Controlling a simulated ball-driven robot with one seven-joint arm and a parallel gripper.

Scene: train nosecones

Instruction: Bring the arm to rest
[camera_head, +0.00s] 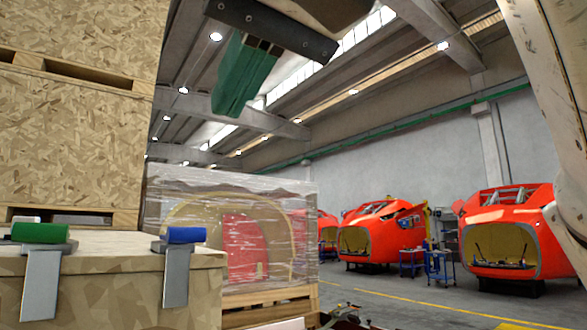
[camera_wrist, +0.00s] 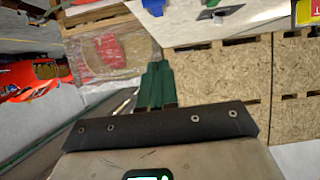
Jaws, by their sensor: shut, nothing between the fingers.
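My gripper (camera_head: 228,100) is raised high in the upper middle of the head view, with its green fingers together and pointing down and slightly left. It is empty and hangs clear of everything, with the hall's ceiling and roof beams behind it. In the wrist view the shut green fingers (camera_wrist: 157,64) stand above the dark gripper bar, and nothing is between them. A light part of my arm shows along the right edge of the head view.
Stacked chipboard crates (camera_head: 80,140) stand at left. A nearer crate (camera_head: 120,265) carries a green-topped bracket (camera_head: 40,285) and a blue-topped bracket (camera_head: 175,275). A plastic-wrapped crate (camera_head: 170,215) stands behind. Red nosecones (camera_head: 370,235) and blue trolleys (camera_head: 440,265) are farther right; the floor (camera_head: 400,300) there is open.

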